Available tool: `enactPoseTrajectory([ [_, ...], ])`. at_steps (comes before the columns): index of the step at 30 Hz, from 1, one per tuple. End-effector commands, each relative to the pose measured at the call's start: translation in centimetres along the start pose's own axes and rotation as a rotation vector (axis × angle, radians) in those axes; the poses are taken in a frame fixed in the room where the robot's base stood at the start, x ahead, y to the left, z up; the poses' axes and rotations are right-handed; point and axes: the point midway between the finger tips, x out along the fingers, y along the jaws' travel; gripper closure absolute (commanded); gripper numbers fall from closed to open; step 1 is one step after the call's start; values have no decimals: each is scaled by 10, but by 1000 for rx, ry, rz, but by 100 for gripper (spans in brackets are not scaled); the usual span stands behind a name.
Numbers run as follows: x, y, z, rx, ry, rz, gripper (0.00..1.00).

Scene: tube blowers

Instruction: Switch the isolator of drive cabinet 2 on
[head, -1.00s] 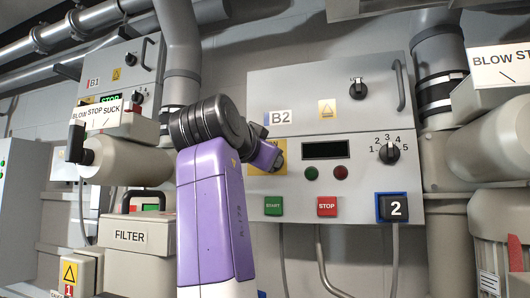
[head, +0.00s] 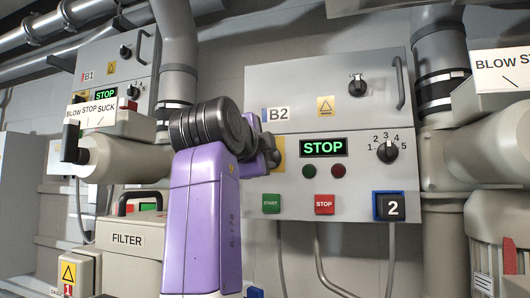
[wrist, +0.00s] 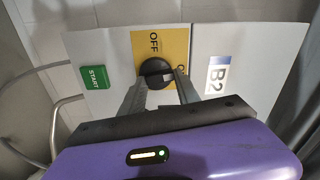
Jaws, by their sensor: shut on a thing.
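Drive cabinet 2 (head: 290,95), labelled B2 and with a blue-framed 2 plate, is on the wall ahead in the head view. Its display (head: 323,148) is lit and reads STOP in green. In the wrist view the black isolator knob (wrist: 152,68) sits on a yellow plate (wrist: 172,42) marked OFF, with a second word partly covered. The knob's light mark points right, towards that second word. My gripper (wrist: 160,92) is shut on the knob, one finger on each side.
Green START (head: 271,204) and red STOP (head: 325,204) buttons lie below the display. A numbered dial (head: 387,152) is at the right and another black knob (head: 357,85) above. Cabinet B1 (head: 118,65) and a pipe valve (head: 120,155) stand left; a thick pipe is at the right.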

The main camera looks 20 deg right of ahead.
Motion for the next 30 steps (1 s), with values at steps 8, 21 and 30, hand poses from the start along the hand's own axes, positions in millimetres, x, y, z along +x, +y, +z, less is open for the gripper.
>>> enactPoseTrajectory([
  [8,0,2,-1,138,2,2,100],
  [21,0,3,-2,196,3,4,100],
  [30,0,3,-2,196,2,5,50],
])
